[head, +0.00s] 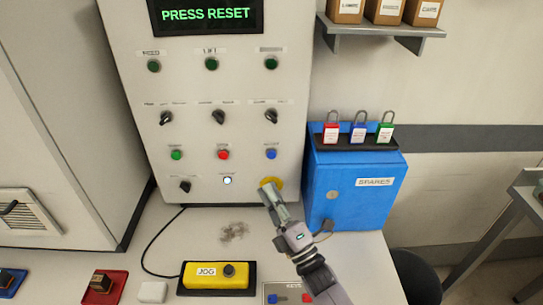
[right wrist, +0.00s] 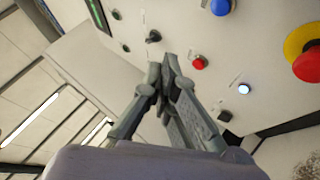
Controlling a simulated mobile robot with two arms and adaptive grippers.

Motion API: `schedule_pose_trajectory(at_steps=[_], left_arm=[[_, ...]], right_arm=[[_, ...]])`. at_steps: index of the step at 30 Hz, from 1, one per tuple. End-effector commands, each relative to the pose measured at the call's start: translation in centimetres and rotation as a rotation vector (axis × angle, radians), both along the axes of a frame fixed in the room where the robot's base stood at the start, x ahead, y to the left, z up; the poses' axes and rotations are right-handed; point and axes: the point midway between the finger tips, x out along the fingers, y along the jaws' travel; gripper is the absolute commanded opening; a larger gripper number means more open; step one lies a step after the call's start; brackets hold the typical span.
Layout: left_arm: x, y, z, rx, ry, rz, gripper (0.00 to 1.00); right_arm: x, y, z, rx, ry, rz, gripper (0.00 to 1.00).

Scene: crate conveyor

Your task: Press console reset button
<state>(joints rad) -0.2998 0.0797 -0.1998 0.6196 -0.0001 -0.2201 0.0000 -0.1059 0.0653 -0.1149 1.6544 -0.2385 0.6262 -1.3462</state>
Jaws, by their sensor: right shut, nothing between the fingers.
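The console (head: 130,80) is a pale upright panel whose display (head: 208,14) reads PRESS RESET. Its lower rows hold a green button (head: 176,155), a red button (head: 223,154), a blue button (head: 271,154) and a lit white button (head: 227,181). Their small labels are too blurred to tell which is reset. My right gripper (head: 267,188) is shut and empty in front of the lower right panel, partly covering a yellow-ringed button. In the right wrist view its closed tips (right wrist: 166,64) point toward the panel, with the blue (right wrist: 219,7) and white (right wrist: 244,89) buttons to their right. My left gripper is out of view.
The yellow-ringed red mushroom button (right wrist: 307,65) sticks out from the panel. A blue SPARES box (head: 340,200) with padlocks on top stands right of the console. A yellow JOG box (head: 205,281) with a cable lies on the worktop, which is clear around a dark smudge (head: 233,232).

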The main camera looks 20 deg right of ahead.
Motion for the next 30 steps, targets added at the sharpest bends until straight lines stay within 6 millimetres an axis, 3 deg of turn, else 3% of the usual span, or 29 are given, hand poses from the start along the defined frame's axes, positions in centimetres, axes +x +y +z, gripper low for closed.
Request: schedule_pose_trajectory(at_steps=[8,21,30], left_arm=[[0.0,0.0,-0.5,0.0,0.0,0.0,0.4],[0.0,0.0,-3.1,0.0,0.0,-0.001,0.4],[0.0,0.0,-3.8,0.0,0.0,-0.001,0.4]], right_arm=[[1.1,-0.3,-0.1,0.0,-0.001,0.0,0.0],[6.8,-1.9,-0.3,0.0,0.0,0.0,0.0],[8.4,-2.4,-0.1,0.001,0.001,0.001,0.0]])
